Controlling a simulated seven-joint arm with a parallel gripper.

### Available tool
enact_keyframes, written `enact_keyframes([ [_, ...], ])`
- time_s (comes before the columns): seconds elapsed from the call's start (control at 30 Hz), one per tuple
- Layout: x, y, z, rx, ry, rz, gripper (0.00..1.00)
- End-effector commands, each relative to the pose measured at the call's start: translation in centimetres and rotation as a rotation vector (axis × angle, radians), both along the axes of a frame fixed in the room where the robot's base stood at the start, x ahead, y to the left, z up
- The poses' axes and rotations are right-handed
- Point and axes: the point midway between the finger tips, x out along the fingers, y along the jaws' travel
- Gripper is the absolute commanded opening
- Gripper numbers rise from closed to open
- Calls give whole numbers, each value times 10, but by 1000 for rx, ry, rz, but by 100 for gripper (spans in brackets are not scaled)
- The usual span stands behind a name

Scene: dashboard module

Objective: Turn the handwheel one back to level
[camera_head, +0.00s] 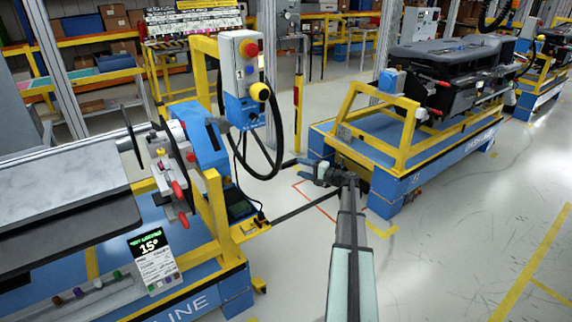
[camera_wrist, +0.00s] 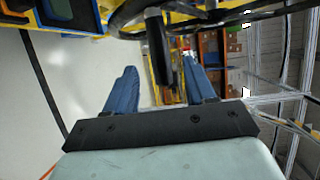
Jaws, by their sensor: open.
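The handwheel is a large black ring (camera_head: 281,145) on the end of the left fixture, partly hidden by the hanging control box. Its rim (camera_wrist: 128,16) also crosses the top of the wrist view. A dark grip handle (camera_head: 290,163) sticks out from the rim's lower right towards my gripper (camera_head: 320,172). In the wrist view the handle (camera_wrist: 160,50) lies between the lines of my two blue fingers (camera_wrist: 160,64). The fingers are open and apart from it; the exact depth gap is unclear. A card on the fixture (camera_head: 150,247) reads 15°.
The control box (camera_head: 245,75) with red and yellow buttons hangs above the wheel. A blue gear housing (camera_head: 198,138) and yellow posts stand left of it. A second fixture with a black dashboard (camera_head: 450,70) stands at the right.

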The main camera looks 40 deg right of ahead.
Motion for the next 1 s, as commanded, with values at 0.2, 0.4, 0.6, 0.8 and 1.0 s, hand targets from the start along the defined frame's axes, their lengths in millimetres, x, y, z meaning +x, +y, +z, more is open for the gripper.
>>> enact_keyframes([
  [0.2,38,15,-3,0,0,2,55],
  [0.4,64,26,-4,0,1,1,55],
  [0.6,78,32,-5,0,1,1,55],
  [0.8,81,34,-5,0,1,0,55],
  [1.0,81,34,-5,0,1,0,54],
])
